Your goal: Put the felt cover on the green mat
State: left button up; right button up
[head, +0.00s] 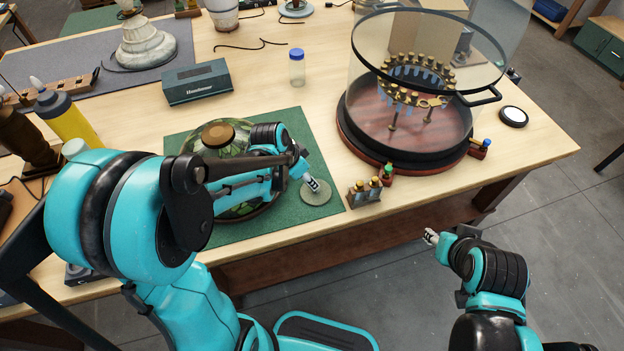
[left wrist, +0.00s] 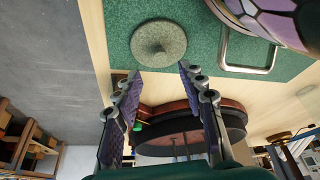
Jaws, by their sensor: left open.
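The felt cover, a round grey-green disc (head: 315,192) with a raised middle, appears to lie flat on the green mat (head: 295,130), near its front right corner. It also shows in the left wrist view (left wrist: 158,43), apart from the fingers. My left gripper (head: 312,184) is right by the disc in the head view. In the left wrist view its two fingers (left wrist: 160,72) are spread, with nothing between the tips. My right gripper (head: 432,237) is off the table's front edge, small and far from the mat; its jaw opening is unclear.
A stained-glass shade (head: 245,208) sits on the mat, partly hidden by my left arm. A small holder with bottles (head: 366,191) stands right of the mat. A large glass vessel on a round base (head: 405,150) stands behind it. A blue-capped jar (head: 297,68) stands behind the mat.

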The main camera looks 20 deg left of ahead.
pick_arm(q)
jog(key=s+r+n+t+y, duration=0.2)
jog(key=s+r+n, duration=0.4)
jog(key=s+r, duration=0.5)
jog(key=s+t+p, duration=0.1)
jog(key=s, duration=0.2)
jog(key=shift+a+r+n+t, duration=0.3)
jog(key=shift+a+r+n, duration=0.05)
jog(key=shift+r+n, duration=0.05)
jog(key=shift+w+f, duration=0.1)
